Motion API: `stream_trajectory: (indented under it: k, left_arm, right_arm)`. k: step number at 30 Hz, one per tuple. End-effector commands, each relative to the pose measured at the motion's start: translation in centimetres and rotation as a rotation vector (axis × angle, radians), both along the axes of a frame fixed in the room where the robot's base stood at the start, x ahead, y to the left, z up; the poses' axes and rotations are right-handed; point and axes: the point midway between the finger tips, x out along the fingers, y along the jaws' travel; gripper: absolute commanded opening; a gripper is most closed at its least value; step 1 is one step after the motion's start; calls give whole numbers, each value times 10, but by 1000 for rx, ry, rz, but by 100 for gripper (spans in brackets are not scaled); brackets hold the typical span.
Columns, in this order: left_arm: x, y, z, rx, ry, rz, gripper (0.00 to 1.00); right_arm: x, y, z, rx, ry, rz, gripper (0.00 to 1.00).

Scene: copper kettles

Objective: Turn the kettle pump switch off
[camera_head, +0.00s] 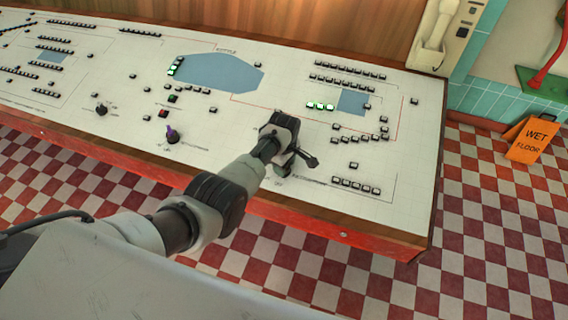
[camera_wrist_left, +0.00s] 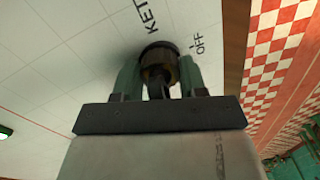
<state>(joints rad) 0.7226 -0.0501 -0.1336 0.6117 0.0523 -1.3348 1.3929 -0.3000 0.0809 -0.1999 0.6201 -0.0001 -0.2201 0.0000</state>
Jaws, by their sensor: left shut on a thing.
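The kettle pump switch is a dark round knob (camera_wrist_left: 157,52) on the white control panel, seen in the left wrist view between my fingers. Printed letters "KET" and, to its right, "OFF" with a small tick are beside it. My left gripper (camera_wrist_left: 160,76) is shut on this knob, one greenish finger on each side. In the head view my left gripper (camera_head: 298,165) is down at the panel's front part, and my wrist and fingers mostly hide the knob. I cannot tell which way the knob points. My right gripper is in neither view.
The panel (camera_head: 240,120) carries rows of small buttons, some lit green (camera_head: 320,106). An orange wet-floor sign (camera_head: 532,138) stands right, on the checkered floor.

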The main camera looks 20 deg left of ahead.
Motion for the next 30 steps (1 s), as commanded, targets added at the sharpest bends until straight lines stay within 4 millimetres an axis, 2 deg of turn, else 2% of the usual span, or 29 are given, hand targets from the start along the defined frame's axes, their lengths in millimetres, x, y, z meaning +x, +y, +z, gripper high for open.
stream_trajectory:
  k: [2, 3, 7, 15, 19, 24, 30]
  left_arm:
    - [1, 0, 1, -1, -2, 2, 18]
    - [1, 0, 1, -1, -2, 2, 46]
    - [1, 0, 1, 0, -1, 2, 66]
    - [0, 0, 1, 0, -1, 0, 67]
    - [0, 0, 8, 0, -1, 0, 67]
    - [0, 0, 33, 0, -4, 1, 67]
    - [1, 0, 68, -1, -5, 0, 67]
  right_arm:
    - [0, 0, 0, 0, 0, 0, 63]
    - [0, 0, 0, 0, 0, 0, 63]
    - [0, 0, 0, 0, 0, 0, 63]
    - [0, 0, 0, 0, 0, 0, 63]
    - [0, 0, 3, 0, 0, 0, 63]
    - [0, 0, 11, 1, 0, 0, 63]
    - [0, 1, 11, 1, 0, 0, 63]
